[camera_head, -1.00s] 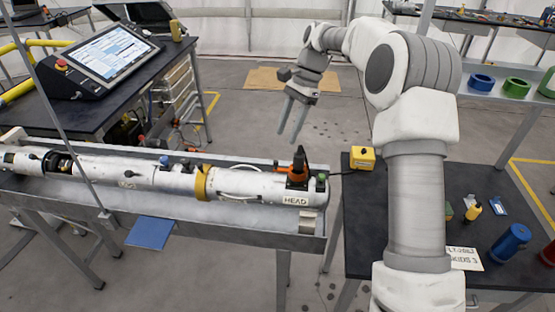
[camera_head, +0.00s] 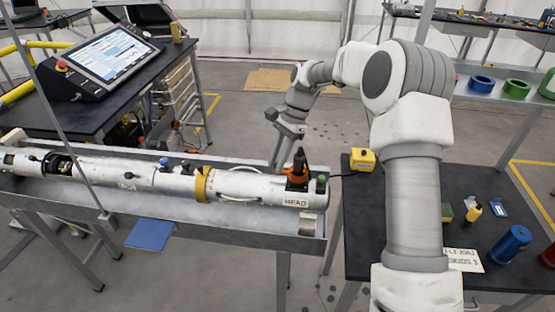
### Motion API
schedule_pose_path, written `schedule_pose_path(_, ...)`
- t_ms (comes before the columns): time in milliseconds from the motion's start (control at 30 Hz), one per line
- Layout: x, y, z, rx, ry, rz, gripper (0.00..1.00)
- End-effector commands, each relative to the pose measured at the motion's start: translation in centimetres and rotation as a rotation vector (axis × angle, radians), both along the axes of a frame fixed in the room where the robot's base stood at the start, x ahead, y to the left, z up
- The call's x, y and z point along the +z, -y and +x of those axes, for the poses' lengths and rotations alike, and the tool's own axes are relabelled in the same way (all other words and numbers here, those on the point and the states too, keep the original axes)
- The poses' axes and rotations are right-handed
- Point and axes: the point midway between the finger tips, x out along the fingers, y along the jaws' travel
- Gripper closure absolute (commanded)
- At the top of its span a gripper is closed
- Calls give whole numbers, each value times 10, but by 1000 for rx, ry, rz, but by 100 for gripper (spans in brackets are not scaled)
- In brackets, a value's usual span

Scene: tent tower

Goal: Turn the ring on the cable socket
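The cable socket is at the right end of the long white tube (camera_head: 240,186), by the label HEAD. A black upright plug (camera_head: 299,160) stands there with an orange ring (camera_head: 296,180) around its base. My gripper (camera_head: 278,164) points down just behind and to the left of the plug, apart from it as far as I can tell. Its two fingers show a gap between them with nothing in it. Their tips are close to the tube's far edge, and their exact height is hard to tell.
The tube lies in a grey metal trough (camera_head: 240,235). A small green cap (camera_head: 322,178) sits right of the plug. A yellow box (camera_head: 362,159) with a cable stands on the dark table (camera_head: 360,220) at right. A console screen (camera_head: 108,50) stands at back left.

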Motion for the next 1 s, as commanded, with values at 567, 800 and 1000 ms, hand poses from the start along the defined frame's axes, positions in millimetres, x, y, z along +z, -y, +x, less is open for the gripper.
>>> schedule_pose_path(567, 1, 0, -1, 17, 0, 0, 100)
schedule_pose_path(800, 3, -2, -6, 119, 0, -1, 100)
schedule_pose_path(1000, 3, -2, -16, 282, 1, -2, 100)
